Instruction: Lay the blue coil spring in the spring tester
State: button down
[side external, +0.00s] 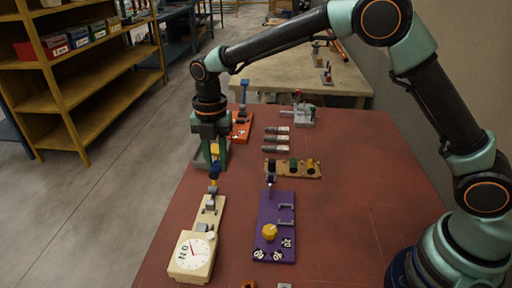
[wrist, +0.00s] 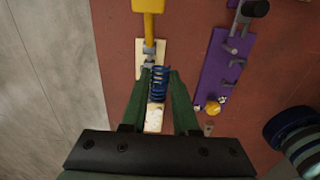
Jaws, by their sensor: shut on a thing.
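The blue coil spring (wrist: 158,88) is gripped between the two green fingers of my gripper (wrist: 158,76) in the wrist view. In the side external view my gripper (side external: 212,165) points down with the blue spring (side external: 214,171) at its fingertips. The spring tester is a cream board (side external: 204,224) with a round white dial (side external: 191,253) at its near end, grey metal fittings and a yellow handle (wrist: 148,6) at the far end. The spring is over the tester's board; whether it touches the seats is not clear. My gripper hides part of the tester.
A purple board (side external: 271,215) with grey brackets and a yellow knob lies right of the tester. The right of the red table is clear.

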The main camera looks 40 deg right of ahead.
send_over(208, 217)
notch_tip(208, 217, down, 2)
jog(key=shift+s+f, duration=0.1)
jog(key=shift+f, duration=0.05)
jog(key=shift+f, duration=0.1)
jog(key=shift+f, duration=2.8)
jog(key=shift+f, duration=1)
jog(key=c, duration=0.6)
grip_release()
